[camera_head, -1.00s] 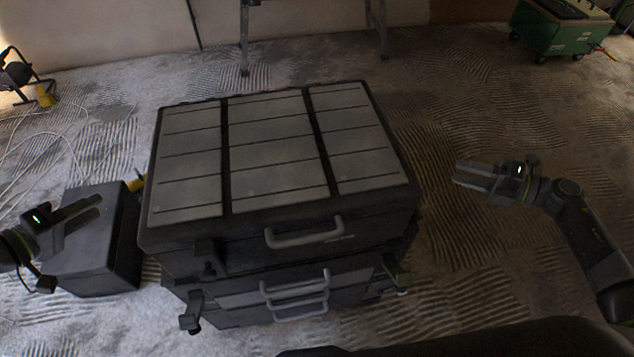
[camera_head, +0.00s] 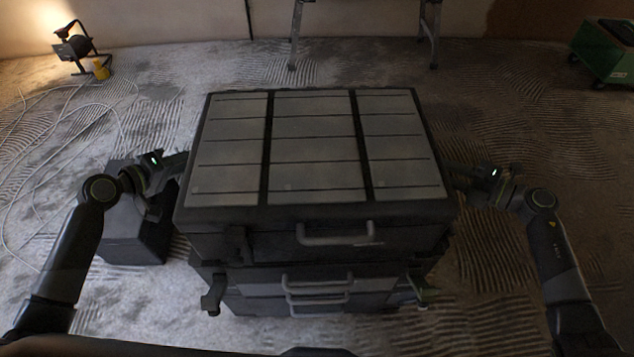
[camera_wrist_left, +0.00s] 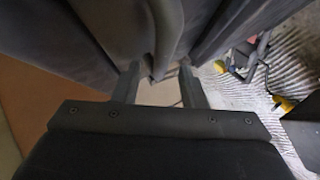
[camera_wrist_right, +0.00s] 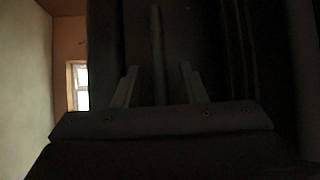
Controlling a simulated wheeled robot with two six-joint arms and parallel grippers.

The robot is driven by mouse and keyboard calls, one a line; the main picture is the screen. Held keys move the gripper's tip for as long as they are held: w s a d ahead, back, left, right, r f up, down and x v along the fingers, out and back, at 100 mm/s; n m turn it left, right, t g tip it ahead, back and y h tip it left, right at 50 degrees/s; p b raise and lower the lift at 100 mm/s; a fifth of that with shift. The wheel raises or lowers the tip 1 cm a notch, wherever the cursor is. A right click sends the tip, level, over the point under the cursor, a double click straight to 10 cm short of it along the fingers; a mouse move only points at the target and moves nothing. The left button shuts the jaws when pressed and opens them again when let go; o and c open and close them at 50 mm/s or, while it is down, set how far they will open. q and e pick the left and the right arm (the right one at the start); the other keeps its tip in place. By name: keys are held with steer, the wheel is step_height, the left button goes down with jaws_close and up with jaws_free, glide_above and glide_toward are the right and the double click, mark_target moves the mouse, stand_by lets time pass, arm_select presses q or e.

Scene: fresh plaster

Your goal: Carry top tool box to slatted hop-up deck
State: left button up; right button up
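The top tool box (camera_head: 330,215) is dark, with grey lid panels and a front handle, and sits level on a stack of similar boxes (camera_head: 318,285). My left gripper (camera_head: 182,163) is at its left side; my right gripper (camera_head: 452,172) is at its right side. The left wrist view shows my left fingers (camera_wrist_left: 158,85) apart, with a bar-like handle (camera_wrist_left: 167,35) running in between them. The right wrist view is dark; my right fingers (camera_wrist_right: 159,85) are apart with a bar (camera_wrist_right: 157,45) between them. I cannot tell if they touch. No slatted deck surface shows.
A dark case (camera_head: 130,230) stands on the floor at left, beneath my left arm. Metal legs (camera_head: 432,35) stand behind the stack; their top is out of view. A work lamp (camera_head: 72,45) and loose cable (camera_head: 65,130) lie back left. A green cart (camera_head: 605,50) is back right.

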arm_select(q)
steer(key=shift+w+d+f, duration=0.1)
steer(key=shift+w+d, duration=0.05)
steer(key=shift+w, duration=0.05)
arm_select(e)
steer(key=shift+w+a, duration=0.15)
steer(key=shift+a, duration=0.1)
steer(key=shift+c, duration=0.2)
arm_select(q)
jaws_close()
arm_select(e)
jaws_close()
steer(key=shift+f, duration=0.1)
stand_by(0.5)
arm_select(q)
steer(key=shift+w, duration=0.1)
arm_select(e)
steer(key=shift+r, duration=0.2)
